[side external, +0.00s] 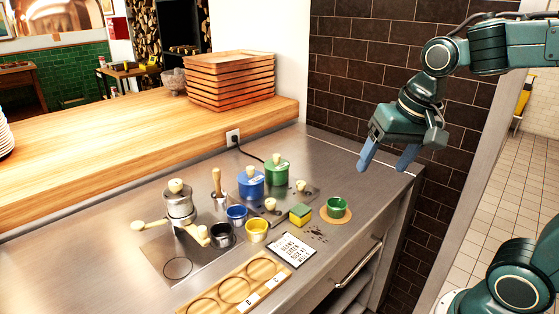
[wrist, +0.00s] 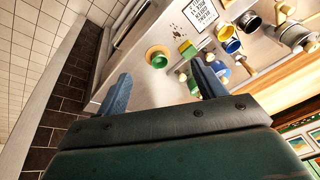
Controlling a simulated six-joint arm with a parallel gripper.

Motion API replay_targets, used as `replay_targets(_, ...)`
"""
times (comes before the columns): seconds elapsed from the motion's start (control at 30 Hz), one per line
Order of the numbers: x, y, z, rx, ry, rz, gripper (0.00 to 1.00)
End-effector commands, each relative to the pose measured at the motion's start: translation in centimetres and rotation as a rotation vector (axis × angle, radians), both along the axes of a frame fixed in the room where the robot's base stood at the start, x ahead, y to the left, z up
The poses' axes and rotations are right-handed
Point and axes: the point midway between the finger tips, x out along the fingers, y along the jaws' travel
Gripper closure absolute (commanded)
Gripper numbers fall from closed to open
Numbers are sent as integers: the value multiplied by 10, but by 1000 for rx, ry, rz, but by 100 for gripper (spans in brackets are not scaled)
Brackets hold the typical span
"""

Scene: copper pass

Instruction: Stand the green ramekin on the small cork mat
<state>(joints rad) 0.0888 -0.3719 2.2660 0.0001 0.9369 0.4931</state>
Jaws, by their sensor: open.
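The green ramekin (side external: 337,205) stands upright on the small round cork mat (side external: 346,218) near the right end of the steel counter. The mat's rim shows around its base. In the wrist view the green ramekin (wrist: 159,61) and the cork mat (wrist: 150,50) show beyond the fingers, seen at an angle. My gripper (side external: 385,163) is open and empty, with its blue fingers spread, above and to the right of the ramekin and clear of it. In the wrist view my gripper (wrist: 158,78) has nothing between its fingers.
A yellow-green sponge (side external: 301,214) lies just left of the mat, with dark crumbs nearby. A printed card (side external: 291,250) and a wooden tray (side external: 208,305) lie toward the front. Blue (side external: 237,214), yellow (side external: 257,230) and dark (side external: 221,235) cups and several lidded pots stand farther left.

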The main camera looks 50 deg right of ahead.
Motion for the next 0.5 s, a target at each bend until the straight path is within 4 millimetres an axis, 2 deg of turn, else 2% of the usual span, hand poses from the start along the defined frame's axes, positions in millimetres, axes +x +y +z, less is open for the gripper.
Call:
replay_targets(0.1,-24,8,3,-44,-48,141,31)
replay_targets(0.3,-57,18,1,-126,-117,364,31)
replay_targets(0.5,-76,22,-4,-184,-160,505,31)
